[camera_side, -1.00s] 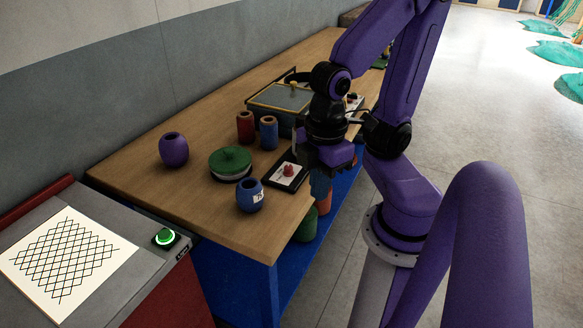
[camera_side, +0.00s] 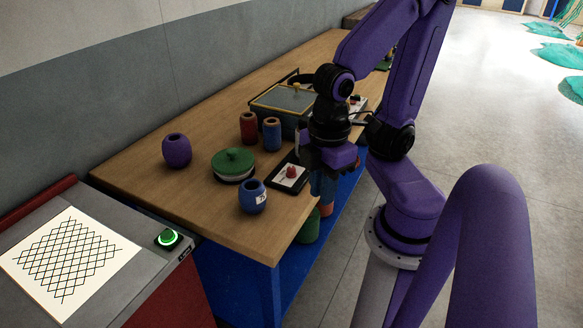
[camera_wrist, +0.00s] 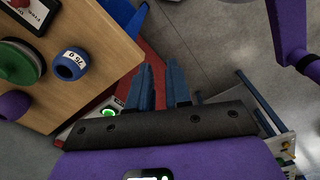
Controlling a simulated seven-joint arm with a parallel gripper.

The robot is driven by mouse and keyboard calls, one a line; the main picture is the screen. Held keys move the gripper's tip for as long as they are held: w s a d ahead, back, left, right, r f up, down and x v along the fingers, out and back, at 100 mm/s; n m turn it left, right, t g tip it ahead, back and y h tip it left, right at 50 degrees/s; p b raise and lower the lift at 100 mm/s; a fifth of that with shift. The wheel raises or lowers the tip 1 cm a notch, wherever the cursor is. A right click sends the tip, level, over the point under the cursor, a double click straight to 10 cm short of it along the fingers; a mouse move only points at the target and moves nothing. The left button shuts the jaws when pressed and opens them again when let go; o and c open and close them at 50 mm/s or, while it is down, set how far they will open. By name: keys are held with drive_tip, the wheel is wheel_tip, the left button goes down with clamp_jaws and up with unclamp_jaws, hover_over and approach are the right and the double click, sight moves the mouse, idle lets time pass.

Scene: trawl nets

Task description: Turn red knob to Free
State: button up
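The red knob (camera_side: 291,171) stands on a white label plate on a black base (camera_side: 276,184), near the front edge of the wooden table. In the wrist view the base (camera_wrist: 37,18) shows at the top left with a red part (camera_wrist: 19,3) cut by the frame edge; its label is too small to read surely. My gripper (camera_side: 323,190) is to the right of the knob, apart from it, pointing down past the table edge. In the wrist view my gripper (camera_wrist: 160,88) shows two blue fingers with a gap between them, empty.
Near the knob are a blue labelled jar (camera_side: 253,197), a green-lidded round pot (camera_side: 233,164), a purple jar (camera_side: 177,151), red (camera_side: 249,128) and blue (camera_side: 271,134) cylinders and a glass-topped box (camera_side: 286,98). A green lit button (camera_side: 167,238) is on the grey bench.

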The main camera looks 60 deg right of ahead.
drive_tip(key=o, duration=0.5)
drive_tip(key=shift+w, duration=0.25)
drive_tip(key=w+m, duration=0.2)
drive_tip(key=w+d+m, duration=0.1)
drive_tip(key=w+m, duration=0.1)
drive_tip(key=w+d+m, duration=0.1)
drive_tip(key=w+m, duration=0.1)
drive_tip(key=shift+w+d+r, duration=0.1)
drive_tip(key=shift+w+r, duration=0.15)
drive_tip(key=shift+r, duration=0.05)
drive_tip(key=m, duration=1.7)
hover_over(291, 168)
wheel_tip(291, 168, down, 16)
drive_tip(key=shift+f, duration=0.1)
clamp_jaws()
